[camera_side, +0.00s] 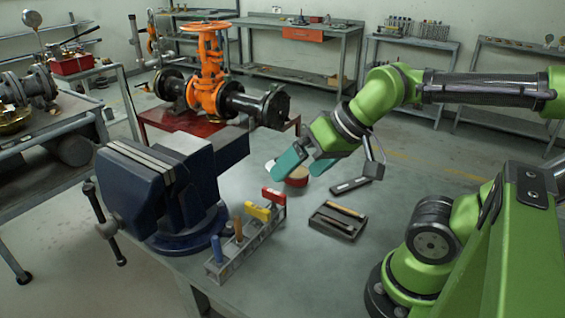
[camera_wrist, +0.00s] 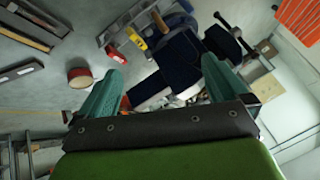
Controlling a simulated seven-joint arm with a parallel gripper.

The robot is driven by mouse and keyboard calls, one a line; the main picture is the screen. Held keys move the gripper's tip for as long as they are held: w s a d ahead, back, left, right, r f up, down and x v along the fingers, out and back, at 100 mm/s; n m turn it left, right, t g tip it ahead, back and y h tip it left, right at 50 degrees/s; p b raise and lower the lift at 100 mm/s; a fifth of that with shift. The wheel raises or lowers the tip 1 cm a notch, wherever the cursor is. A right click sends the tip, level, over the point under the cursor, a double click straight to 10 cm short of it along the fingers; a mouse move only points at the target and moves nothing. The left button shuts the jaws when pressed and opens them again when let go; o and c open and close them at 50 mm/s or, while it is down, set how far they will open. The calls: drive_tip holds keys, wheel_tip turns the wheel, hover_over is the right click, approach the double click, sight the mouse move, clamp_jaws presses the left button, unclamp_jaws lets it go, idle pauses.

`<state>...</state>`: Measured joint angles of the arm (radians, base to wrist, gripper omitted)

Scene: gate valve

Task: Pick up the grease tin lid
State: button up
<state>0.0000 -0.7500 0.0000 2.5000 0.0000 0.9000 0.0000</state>
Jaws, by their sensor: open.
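A small round tin (camera_side: 297,181) with red sides and a tan top stands on the grey bench, partly hidden behind my gripper's fingers in the side view. It also shows in the wrist view as a red and tan tin (camera_wrist: 80,77), left of my left-hand finger. I cannot tell the lid apart from the tin's body. My gripper (camera_side: 293,168) has teal fingers spread apart with nothing between them. In the side view it hangs close to the tin. In the wrist view my gripper (camera_wrist: 164,68) points toward the vise, with the tin outside the fingers.
A blue vise (camera_side: 175,185) stands left on the bench. A rack with coloured handles (camera_side: 245,240) stands in front. A dark tray (camera_side: 337,221) and a flat dark bar (camera_side: 350,185) lie to the right. An orange gate valve (camera_side: 208,75) stands behind on a red surface.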

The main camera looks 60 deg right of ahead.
drive_tip(key=w+d+f+m+g+h, duration=0.1)
drive_tip(key=w+d+f+m, duration=0.2)
drive_tip(key=w+d+m, duration=0.6)
drive_tip(key=w+d+f+m+g+h, duration=0.1)
drive_tip(key=w+d+f+m, duration=0.25)
drive_tip(key=d+m, duration=0.9)
drive_tip(key=w+d+f+m+h, duration=0.1)
drive_tip(key=w+d+f+m, duration=0.1)
drive_tip(key=w+d+m, duration=0.85)
drive_tip(key=f, duration=0.3)
drive_tip(key=f+m, duration=0.1)
drive_tip(key=f, duration=0.2)
drive_tip(key=a+f+m, duration=0.1)
drive_tip(key=f, duration=0.3)
drive_tip(key=shift+w, duration=0.4)
drive_tip(key=shift+x, duration=3.05)
drive_tip(key=shift+a, duration=0.1)
